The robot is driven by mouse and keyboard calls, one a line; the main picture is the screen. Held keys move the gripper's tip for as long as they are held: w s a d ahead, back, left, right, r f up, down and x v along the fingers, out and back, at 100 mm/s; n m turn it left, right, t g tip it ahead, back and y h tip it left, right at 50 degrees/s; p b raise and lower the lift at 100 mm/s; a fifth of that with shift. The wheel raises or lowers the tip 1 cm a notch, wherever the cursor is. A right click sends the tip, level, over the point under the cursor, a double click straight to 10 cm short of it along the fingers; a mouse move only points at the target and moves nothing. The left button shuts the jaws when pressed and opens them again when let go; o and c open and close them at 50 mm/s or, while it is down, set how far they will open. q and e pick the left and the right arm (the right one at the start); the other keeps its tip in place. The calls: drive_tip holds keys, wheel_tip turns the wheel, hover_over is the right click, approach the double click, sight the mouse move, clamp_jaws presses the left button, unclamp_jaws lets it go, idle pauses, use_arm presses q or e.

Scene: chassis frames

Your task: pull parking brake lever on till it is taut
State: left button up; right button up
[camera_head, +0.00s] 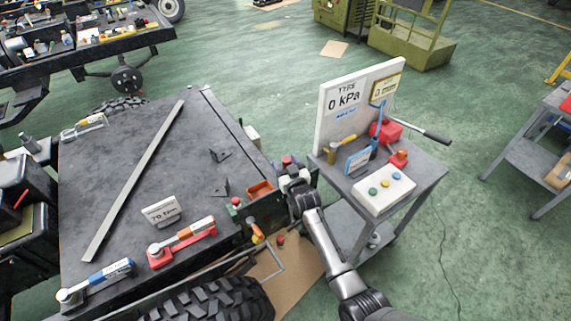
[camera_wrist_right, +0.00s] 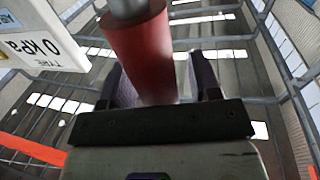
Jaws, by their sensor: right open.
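A thick red cylindrical grip (camera_wrist_right: 138,48) on a grey rod fills the top middle of the right wrist view; it looks like the brake lever's handle. In the head view its red top (camera_head: 287,160) shows at the right edge of the dark chassis bench. My right gripper (camera_head: 291,173) is there, just below it. In the right wrist view the two dark fingers (camera_wrist_right: 158,72) stand apart, with the red grip between them and gaps visible, mainly on the right. The lever's lower part and pivot are hidden. My left gripper is out of view.
A grey cart (camera_head: 430,178) with a white "0 kPa" board (camera_head: 343,100) stands close right of the gripper. Red wrench holders (camera_head: 182,247), a "70 Nm" sign (camera_head: 161,209) and a long flat bar (camera_head: 135,180) lie on the bench. A tyre (camera_head: 205,303) is in front.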

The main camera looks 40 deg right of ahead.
drive_tip(key=shift+s, duration=0.2)
drive_tip(key=v, duration=1.3)
drive_tip(key=shift+s+p, duration=0.2)
drive_tip(key=shift+p, duration=0.15)
drive_tip(key=shift+f, duration=0.15)
